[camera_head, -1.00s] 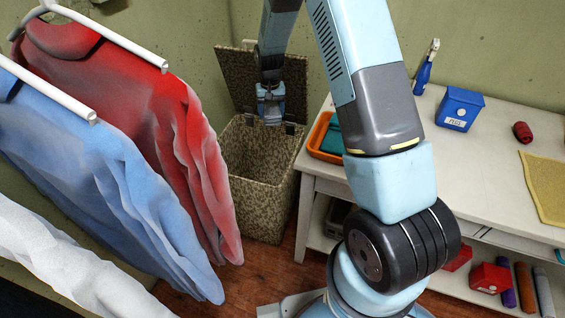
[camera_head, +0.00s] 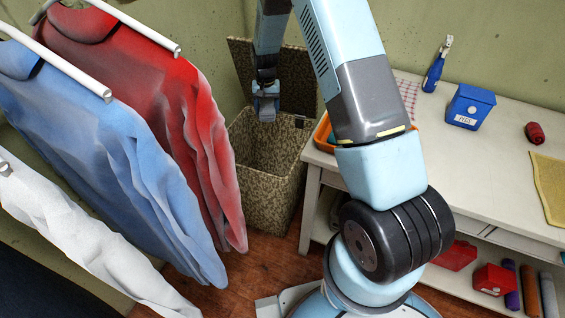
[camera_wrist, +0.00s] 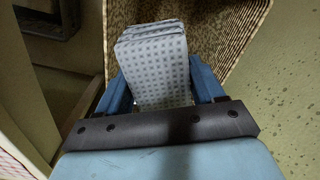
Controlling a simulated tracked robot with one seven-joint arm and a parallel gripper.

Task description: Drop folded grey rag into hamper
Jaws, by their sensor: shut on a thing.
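The hamper (camera_head: 268,200) is a tall mottled brown-and-beige box with an open top. Its lid (camera_head: 297,78) is raised at the back, and its patterned surface also fills the top of the wrist view (camera_wrist: 222,22). My gripper (camera_head: 265,112) hangs pointing down over the rear part of the hamper's mouth. In the wrist view my gripper (camera_wrist: 162,92) is shut on the folded grey rag (camera_wrist: 155,55), a layered grey-blue cloth with small dark squares. The rag sticks out beyond the fingers. In the head view I cannot make the rag out clearly.
Red, blue and white shirts (camera_head: 115,130) hang close at the left of the hamper. A white table (camera_head: 490,170) stands at the right, with an orange tray (camera_head: 322,133), a blue box (camera_head: 468,107) and a yellow cloth (camera_head: 548,185) on it.

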